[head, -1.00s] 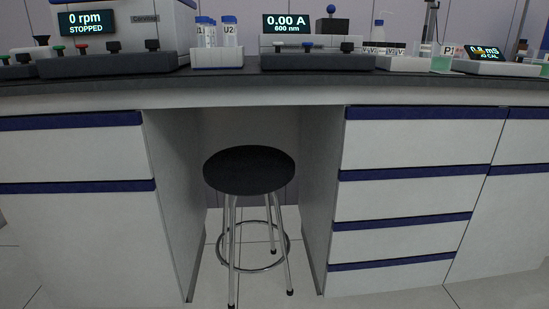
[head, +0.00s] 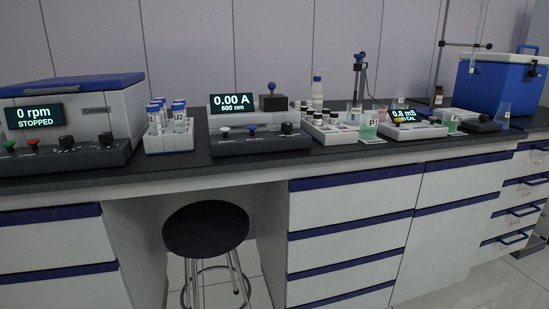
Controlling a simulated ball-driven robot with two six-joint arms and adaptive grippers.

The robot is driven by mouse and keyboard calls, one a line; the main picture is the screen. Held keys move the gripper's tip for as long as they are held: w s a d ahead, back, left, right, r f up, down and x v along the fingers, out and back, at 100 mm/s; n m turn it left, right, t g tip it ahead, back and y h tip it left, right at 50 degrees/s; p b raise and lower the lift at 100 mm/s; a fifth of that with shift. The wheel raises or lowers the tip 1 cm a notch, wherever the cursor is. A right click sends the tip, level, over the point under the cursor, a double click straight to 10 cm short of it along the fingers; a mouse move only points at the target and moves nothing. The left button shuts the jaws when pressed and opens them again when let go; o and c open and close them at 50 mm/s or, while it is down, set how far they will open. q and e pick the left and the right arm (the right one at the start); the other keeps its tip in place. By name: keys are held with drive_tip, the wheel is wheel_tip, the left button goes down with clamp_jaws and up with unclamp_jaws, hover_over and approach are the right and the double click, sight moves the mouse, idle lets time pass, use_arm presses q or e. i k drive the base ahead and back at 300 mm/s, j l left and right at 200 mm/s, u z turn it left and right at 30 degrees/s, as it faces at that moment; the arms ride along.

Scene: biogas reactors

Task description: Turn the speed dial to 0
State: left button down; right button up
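A centrifuge-like machine (head: 122,108) with a blue lid stands at the left end of the bench. Its display (head: 34,116) reads "0 rpm STOPPED". Its front panel has a green button (head: 8,147), a red button (head: 32,144) and two black knobs, one near the middle (head: 66,143) and one to the right (head: 106,139). The knob labels and pointer positions are too small to read, so I cannot tell which one is the speed dial. Neither of my grippers is in view.
A photometer (head: 225,117) showing "0.00 A 600 nm" stands mid-bench, beside a tube rack (head: 170,142). A meter (head: 412,130), beakers and a blue cool box (head: 500,85) are farther right. A black stool (head: 206,229) stands in the knee space.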

sight(67, 142)
drive_tip(key=u, duration=1.3)
